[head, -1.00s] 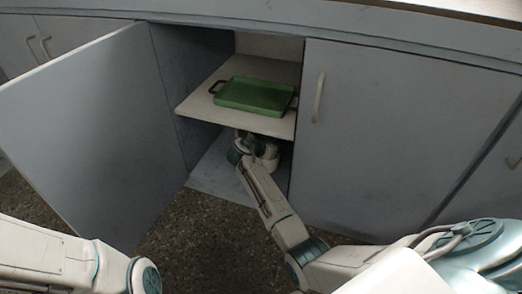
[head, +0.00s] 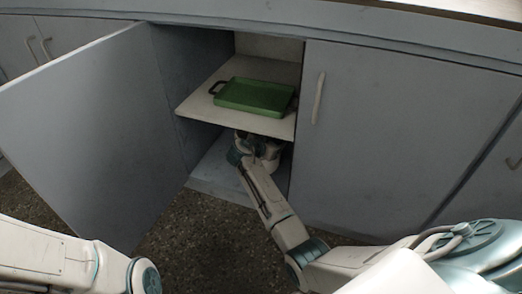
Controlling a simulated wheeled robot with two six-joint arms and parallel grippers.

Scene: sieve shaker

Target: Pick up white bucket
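My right arm reaches into the open cabinet, and my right gripper (head: 253,147) is in the lower compartment under the shelf. A pale rounded thing (head: 271,152), possibly the white bucket, shows in part beside the gripper. Most of it is hidden by the shelf, the gripper and shadow. I cannot tell whether the gripper touches it, or whether the fingers are open or shut. Of my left arm only links show at the lower left; its gripper is out of view.
A green tray (head: 253,97) with dark handles sits on the white shelf (head: 196,104) just above my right gripper. The open cabinet door (head: 85,140) stands to the left, and a shut door (head: 390,130) is to the right. The lower compartment is narrow.

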